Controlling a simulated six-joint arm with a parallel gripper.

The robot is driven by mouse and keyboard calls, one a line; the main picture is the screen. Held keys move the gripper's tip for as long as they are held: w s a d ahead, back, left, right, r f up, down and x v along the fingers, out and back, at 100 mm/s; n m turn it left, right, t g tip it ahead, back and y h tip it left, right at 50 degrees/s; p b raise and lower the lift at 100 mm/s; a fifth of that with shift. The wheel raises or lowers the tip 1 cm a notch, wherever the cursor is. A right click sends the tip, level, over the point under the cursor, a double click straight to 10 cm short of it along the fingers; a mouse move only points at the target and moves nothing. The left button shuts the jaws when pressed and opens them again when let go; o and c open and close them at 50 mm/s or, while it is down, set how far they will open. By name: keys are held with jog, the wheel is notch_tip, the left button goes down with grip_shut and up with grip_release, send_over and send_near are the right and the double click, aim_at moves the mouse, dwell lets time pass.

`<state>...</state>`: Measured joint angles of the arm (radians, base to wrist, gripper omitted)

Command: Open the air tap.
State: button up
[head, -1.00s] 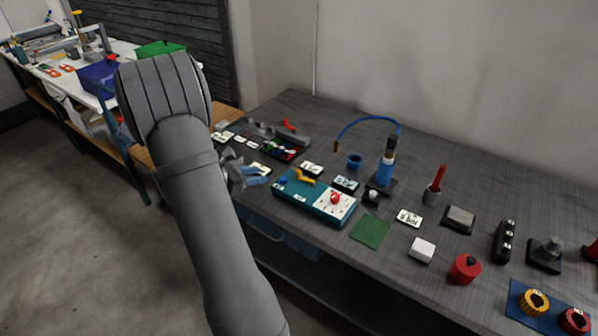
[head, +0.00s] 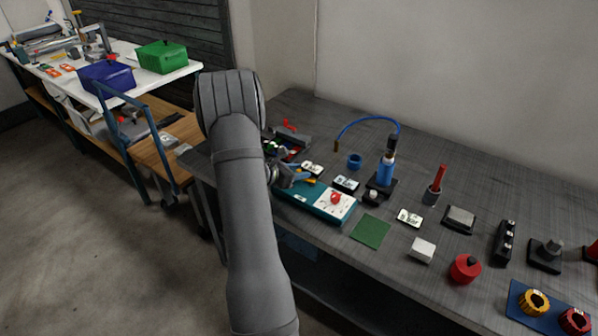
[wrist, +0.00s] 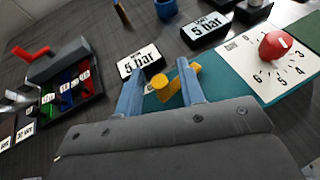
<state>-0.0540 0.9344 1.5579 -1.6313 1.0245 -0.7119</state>
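A yellow tap lever (wrist: 172,88) sits on a teal board (head: 296,198); I take it for the air tap. In the wrist view it lies between the two blue fingers of my gripper (wrist: 159,72). The fingers are apart, and the lever's rounded end looks close to the right finger; I cannot tell if they touch. In the head view my gripper (head: 294,179) is over the board's left end and hides most of the lever. A red knob (wrist: 274,45) on a white dial panel (wrist: 247,62) is on the board's right part.
"5 bar" plates (wrist: 139,60) stand behind the board. A tray of coloured pieces (wrist: 71,88) and a red lever (wrist: 33,53) are to the left. A blue bottle (head: 385,171) with a hose stands behind right. A green mat (head: 370,232) lies right of the board.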

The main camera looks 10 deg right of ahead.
jog(key=shift+w+d+f, duration=0.1)
grip_shut()
jog(key=shift+w+d+m+g+h, duration=0.25)
jog(key=shift+m+g+h, duration=0.1)
jog(key=shift+m+g, duration=0.5)
jog(key=shift+w+d+m+g+h, duration=0.15)
jog(key=shift+w+m+g+h, duration=0.15)
jog(key=shift+m+g, duration=0.5)
grip_release()
jog(key=v, duration=1.7)
jog(key=shift+a, duration=0.2)
